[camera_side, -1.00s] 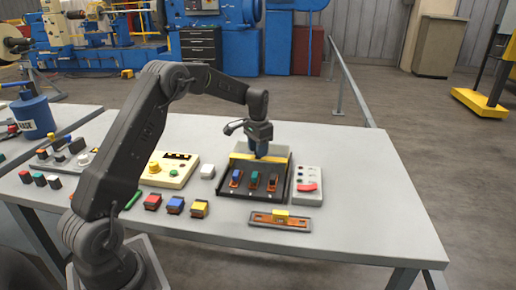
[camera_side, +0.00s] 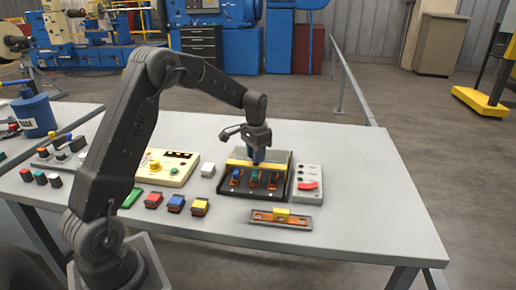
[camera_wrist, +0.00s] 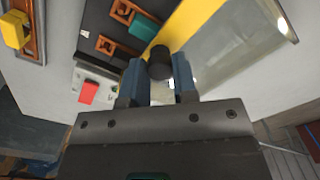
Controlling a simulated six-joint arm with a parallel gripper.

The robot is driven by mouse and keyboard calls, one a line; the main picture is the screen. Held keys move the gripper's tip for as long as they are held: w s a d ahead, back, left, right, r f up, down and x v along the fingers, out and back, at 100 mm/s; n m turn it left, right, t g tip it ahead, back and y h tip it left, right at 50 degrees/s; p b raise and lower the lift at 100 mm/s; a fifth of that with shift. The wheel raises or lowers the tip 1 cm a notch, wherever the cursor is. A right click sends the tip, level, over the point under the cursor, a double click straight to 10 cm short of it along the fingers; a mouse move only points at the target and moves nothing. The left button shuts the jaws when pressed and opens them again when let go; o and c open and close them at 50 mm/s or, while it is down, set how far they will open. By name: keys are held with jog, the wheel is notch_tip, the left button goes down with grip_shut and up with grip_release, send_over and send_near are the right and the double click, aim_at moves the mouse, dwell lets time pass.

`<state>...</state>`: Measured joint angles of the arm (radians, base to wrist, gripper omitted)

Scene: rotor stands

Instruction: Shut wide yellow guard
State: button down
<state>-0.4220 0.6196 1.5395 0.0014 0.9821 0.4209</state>
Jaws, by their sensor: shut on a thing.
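The wide yellow guard (camera_side: 240,163) is a yellow bar over a dark tray-like stand (camera_side: 285,178); in the wrist view its yellow band (camera_wrist: 191,23) edges a clear panel. A dark round knob (camera_wrist: 160,62) sits by the band. My gripper (camera_side: 259,157) is at the bar in the side view; in the wrist view my gripper (camera_wrist: 160,80) has its blue fingers shut on the knob. The stand holds orange slots, one with a teal piece (camera_wrist: 143,27). The bar lies across the stand behind the row of slots. My gripper hides the bar's middle.
A grey box with a red rocker (camera_side: 307,185) stands close to the right of the stand. An orange holder with a yellow block (camera_side: 281,212) lies in front. Red, blue and yellow blocks (camera_side: 175,203) and a cream control box (camera_side: 166,171) are to the left. The right front table is clear.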

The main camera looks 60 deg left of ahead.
jog(key=s+d, duration=0.5)
jog(key=shift+s+d, duration=0.35)
jog(key=shift+d, duration=0.05)
jog(key=c, duration=0.9)
grip_release()
jog(key=shift+r, duration=0.1)
notch_tip(320, 180, up, 14)
